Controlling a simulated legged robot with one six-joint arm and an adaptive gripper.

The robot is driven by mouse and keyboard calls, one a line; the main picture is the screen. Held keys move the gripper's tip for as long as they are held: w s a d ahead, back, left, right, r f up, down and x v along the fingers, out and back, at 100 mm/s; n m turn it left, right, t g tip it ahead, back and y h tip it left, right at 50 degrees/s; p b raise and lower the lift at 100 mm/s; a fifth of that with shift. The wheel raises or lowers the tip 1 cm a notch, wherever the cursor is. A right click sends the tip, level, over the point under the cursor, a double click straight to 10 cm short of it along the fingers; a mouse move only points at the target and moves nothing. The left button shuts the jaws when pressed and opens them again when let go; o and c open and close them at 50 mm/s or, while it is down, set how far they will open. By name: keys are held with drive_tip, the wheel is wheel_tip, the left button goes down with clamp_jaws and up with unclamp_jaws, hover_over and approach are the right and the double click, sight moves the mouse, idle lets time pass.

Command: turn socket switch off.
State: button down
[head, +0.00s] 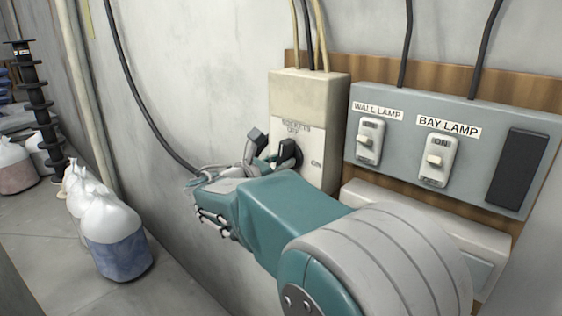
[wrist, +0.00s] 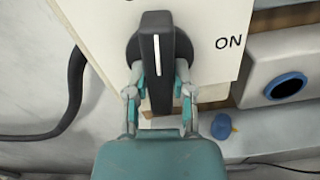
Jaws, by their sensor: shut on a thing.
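The socket switch is a black rotary knob (head: 290,152) on a cream box (head: 308,92) marked SOCKETS, with OFF above the knob and ON to its right. In the wrist view the knob (wrist: 157,45) stands upright, its white line running up and down and not toward the ON mark at the right. My gripper (head: 268,160) is at the knob. In the wrist view its fingers (wrist: 160,82) are shut on the two sides of the knob's lower part. The OFF mark is outside the wrist view.
A grey panel (head: 383,95) with WALL LAMP (head: 370,141) and BAY LAMP (head: 437,161) switches is right of the box. A pale socket unit (wrist: 253,67) sits below it. A black cable (head: 150,122) hangs at the left. White bags (head: 115,225) stand on the floor.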

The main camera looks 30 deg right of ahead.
drive_tip(key=shift+n, duration=1.1)
drive_tip(key=shift+c, duration=2.4)
unclamp_jaws()
drive_tip(key=shift+w, duration=0.1)
drive_tip(key=v, duration=1.2)
